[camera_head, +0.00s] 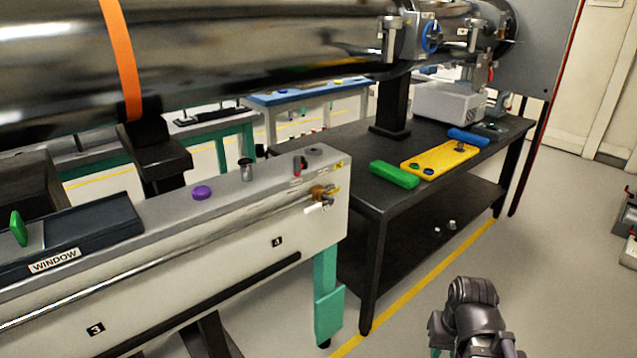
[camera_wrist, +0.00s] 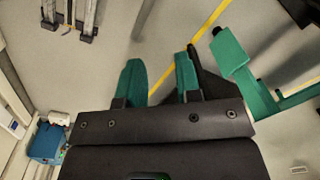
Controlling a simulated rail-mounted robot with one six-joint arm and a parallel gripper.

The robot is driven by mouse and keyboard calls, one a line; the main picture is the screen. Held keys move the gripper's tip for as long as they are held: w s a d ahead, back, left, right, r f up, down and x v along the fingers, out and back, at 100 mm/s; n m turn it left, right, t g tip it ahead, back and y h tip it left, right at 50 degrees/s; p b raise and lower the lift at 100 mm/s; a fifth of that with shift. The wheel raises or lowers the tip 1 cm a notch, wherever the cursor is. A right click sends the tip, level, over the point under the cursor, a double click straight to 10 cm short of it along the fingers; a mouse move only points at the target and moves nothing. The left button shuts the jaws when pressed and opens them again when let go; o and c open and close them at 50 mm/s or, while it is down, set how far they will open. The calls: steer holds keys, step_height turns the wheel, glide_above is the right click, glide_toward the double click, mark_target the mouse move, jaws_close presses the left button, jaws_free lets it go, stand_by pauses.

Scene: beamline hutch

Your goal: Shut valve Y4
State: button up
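A small brass valve (camera_head: 320,192) with a pale lever is on the front of the long white bench (camera_head: 262,218), near its right end. A small yellow tag (camera_head: 340,164) is on the bench close by, but I cannot read it. A red-handled fitting (camera_head: 299,166) stands on the bench top, and a blue handwheel (camera_head: 432,37) sits on the steel beam pipe. I cannot read which of these is marked Y4. In the wrist view my gripper (camera_wrist: 158,80) has its two green fingers apart with nothing between them. My arm shows at the lower right of the head view, away from the bench.
A black table (camera_head: 372,205) stands right of the bench, with a green block (camera_head: 394,175), a yellow plate (camera_head: 440,160) and a blue block (camera_head: 468,137) on it. Teal legs (camera_head: 328,295) support the bench. Open floor lies at right, crossed by a yellow line.

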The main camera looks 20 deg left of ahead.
mark_target(314, 209)
steer(key=w+a+r+t+y+p, duration=0.1)
steer(key=w+a+r+y+p, duration=0.1)
steer(key=a+r+p, duration=0.2)
steer(key=w+a+r+m+y+p, duration=0.1)
steer(key=w+a+r+y+p, duration=0.1)
steer(key=a+r+p, duration=0.3)
steer(key=w+a+r+m+t+y+p, duration=0.1)
steer(key=w+a+r+p, duration=0.1)
steer(key=a+r+p, duration=0.3)
steer(key=shift+w+a+r+t+y, duration=0.15)
steer(key=shift+a+r, duration=0.65)
steer(key=shift+r, duration=0.45)
steer(key=shift+s+a+r+t+y, duration=0.1)
steer(key=shift+a+r, duration=0.7)
steer(key=shift+r, duration=0.4)
steer(key=shift+w+a+r+t+y, duration=0.15)
steer(key=shift+a+r, duration=0.65)
steer(key=shift+r, duration=0.45)
jaws_close()
steer(key=w+a+r+m+t+y, duration=0.3)
steer(key=w+a+r+m, duration=0.1)
steer(key=m, duration=0.1)
steer(key=shift+w+a+r+m, duration=0.2)
steer(key=shift+a+m, duration=0.05)
steer(key=shift+m, duration=0.15)
